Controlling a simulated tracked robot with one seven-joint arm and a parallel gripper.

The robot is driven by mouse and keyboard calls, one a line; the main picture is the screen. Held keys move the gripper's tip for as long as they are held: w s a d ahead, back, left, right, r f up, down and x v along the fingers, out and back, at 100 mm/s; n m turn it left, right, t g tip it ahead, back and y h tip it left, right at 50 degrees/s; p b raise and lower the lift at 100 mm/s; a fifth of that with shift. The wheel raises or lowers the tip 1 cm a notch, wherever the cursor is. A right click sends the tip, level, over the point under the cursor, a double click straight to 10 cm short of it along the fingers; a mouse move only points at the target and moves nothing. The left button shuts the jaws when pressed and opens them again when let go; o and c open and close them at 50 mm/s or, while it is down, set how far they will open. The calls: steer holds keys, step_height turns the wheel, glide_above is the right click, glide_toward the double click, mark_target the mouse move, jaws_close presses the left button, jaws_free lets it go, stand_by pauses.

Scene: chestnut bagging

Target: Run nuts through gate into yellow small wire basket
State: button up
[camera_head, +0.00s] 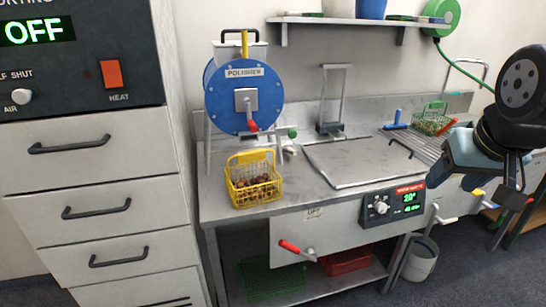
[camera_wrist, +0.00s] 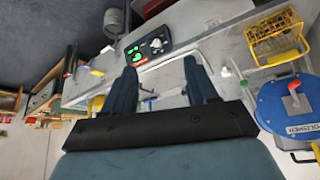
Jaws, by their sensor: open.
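The yellow small wire basket (camera_head: 236,200) stands upright on the steel counter, with brown nuts (camera_head: 258,185) inside. It also shows at the upper right of the wrist view (camera_wrist: 262,47). The blue drum marked POLISHER (camera_head: 243,98) stands just behind the basket. My gripper (camera_head: 480,155) is at the far right of the head view, well away from the basket and drum. In the wrist view my gripper (camera_wrist: 160,68) is open, with nothing between its fingers.
A flat steel lid (camera_head: 355,163) lies right of the basket. A control box (camera_head: 393,203) is on the counter front, beside a red-handled lever (camera_head: 297,249). A green wire basket (camera_head: 433,118) stands at the back right. A bucket (camera_head: 421,259) is on the floor. A drawer cabinet is left.

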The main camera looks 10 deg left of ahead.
steer(key=w+a+f+n+t+y, duration=0.1)
steer(key=w+a, duration=0.1)
steer(key=w, duration=0.5)
steer(key=w+a+f+t, duration=0.1)
steer(key=w+a+t, duration=0.1)
steer(key=w, duration=0.5)
steer(key=n+t+y, duration=0.4)
steer(key=t+y, duration=0.2)
steer(key=t, duration=0.1)
glide_toward(293, 135)
steer(key=x, duration=0.9)
steer(key=shift+w, duration=0.1)
jaws_close()
